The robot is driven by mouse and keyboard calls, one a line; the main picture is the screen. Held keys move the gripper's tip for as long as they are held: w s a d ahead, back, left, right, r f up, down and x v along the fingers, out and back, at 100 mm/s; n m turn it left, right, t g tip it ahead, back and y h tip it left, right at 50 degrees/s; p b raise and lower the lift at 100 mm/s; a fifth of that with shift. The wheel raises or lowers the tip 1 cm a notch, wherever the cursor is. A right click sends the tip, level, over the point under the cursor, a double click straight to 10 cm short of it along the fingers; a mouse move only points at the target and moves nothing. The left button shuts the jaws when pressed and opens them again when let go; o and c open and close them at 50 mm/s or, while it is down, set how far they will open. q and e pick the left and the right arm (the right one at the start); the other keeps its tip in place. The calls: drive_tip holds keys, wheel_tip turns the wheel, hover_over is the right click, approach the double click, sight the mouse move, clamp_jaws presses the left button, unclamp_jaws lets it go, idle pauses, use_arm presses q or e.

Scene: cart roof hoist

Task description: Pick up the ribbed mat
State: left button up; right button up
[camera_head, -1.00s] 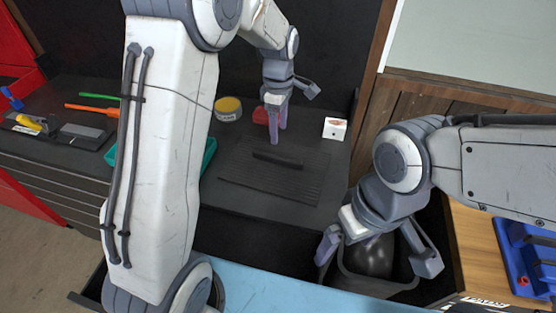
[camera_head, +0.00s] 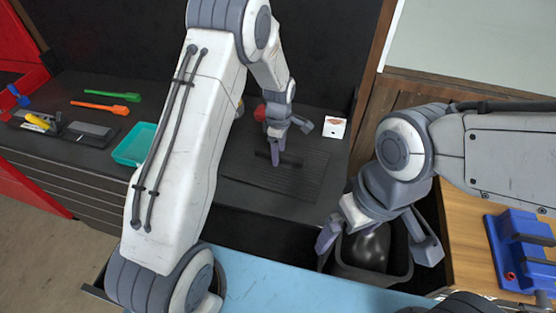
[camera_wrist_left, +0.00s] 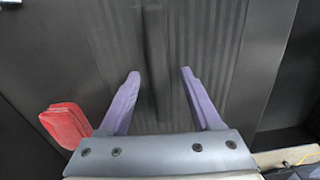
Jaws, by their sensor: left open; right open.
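The ribbed mat (camera_head: 308,178) is a dark, flat sheet with fine ridges on the black counter, partly hidden by my left arm and gripper. A raised dark bar runs across its middle; it also shows in the left wrist view (camera_wrist_left: 153,45). My left gripper (camera_head: 276,157) is open and points down over the bar. In the left wrist view its two purple fingers (camera_wrist_left: 160,73) stand on either side of the bar, with nothing held; whether they touch the mat I cannot tell. My right gripper (camera_head: 378,243) is open over a dark bin.
A red item (camera_wrist_left: 66,124) lies beside the mat, close to my left gripper. A white box (camera_head: 334,127) stands right of it. A teal tray (camera_head: 134,145) and green and orange tools lie left. The dark bin (camera_head: 375,278) holds a black rounded object (camera_head: 369,250).

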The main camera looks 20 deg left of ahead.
use_arm(q)
clamp_jaws()
drive_tip(key=shift+r, duration=0.15)
